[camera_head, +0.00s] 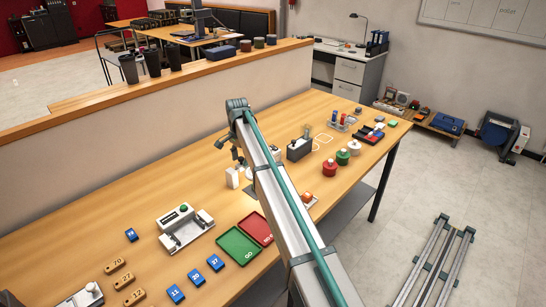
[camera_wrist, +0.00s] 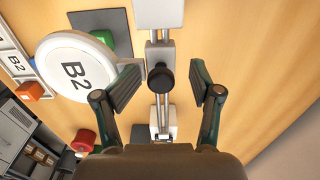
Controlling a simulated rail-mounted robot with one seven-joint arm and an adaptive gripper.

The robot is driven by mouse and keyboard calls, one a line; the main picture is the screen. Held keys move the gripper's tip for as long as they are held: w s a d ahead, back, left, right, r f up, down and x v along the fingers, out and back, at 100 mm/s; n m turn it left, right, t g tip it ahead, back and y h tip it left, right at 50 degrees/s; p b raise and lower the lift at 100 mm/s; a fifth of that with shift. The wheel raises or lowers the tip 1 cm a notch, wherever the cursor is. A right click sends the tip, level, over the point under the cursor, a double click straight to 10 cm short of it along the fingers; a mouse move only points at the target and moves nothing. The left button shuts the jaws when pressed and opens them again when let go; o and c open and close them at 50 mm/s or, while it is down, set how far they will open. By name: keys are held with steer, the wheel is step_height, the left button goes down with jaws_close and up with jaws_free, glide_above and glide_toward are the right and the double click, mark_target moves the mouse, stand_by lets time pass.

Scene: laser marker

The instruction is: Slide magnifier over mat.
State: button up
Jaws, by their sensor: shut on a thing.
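The magnifier (camera_wrist: 76,68) is a white round disc marked B2 on the left of the wrist view, joined to a slider on a pair of metal rails. A black knob (camera_wrist: 161,78) stands on that slider. My gripper (camera_wrist: 164,78) has its two fingers on either side of the knob, shut on it. The dark grey mat (camera_wrist: 88,20) lies at the upper left with a green block (camera_wrist: 110,44) on it; the disc overlaps the mat's lower part in this view. In the head view my arm hides most of the magnifier.
An orange block (camera_wrist: 30,91) and a white B2 label lie at the left of the wrist view. In the head view, a green tray (camera_head: 238,249) and a red tray (camera_head: 256,229) lie near the front edge. Red and green knobbed weights (camera_head: 329,167) stand right of my arm.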

stand_by(0.4)
steer(key=shift+w+r+p, duration=0.1)
steer(key=shift+r+p, duration=1.75)
steer(key=shift+r, duration=1.7)
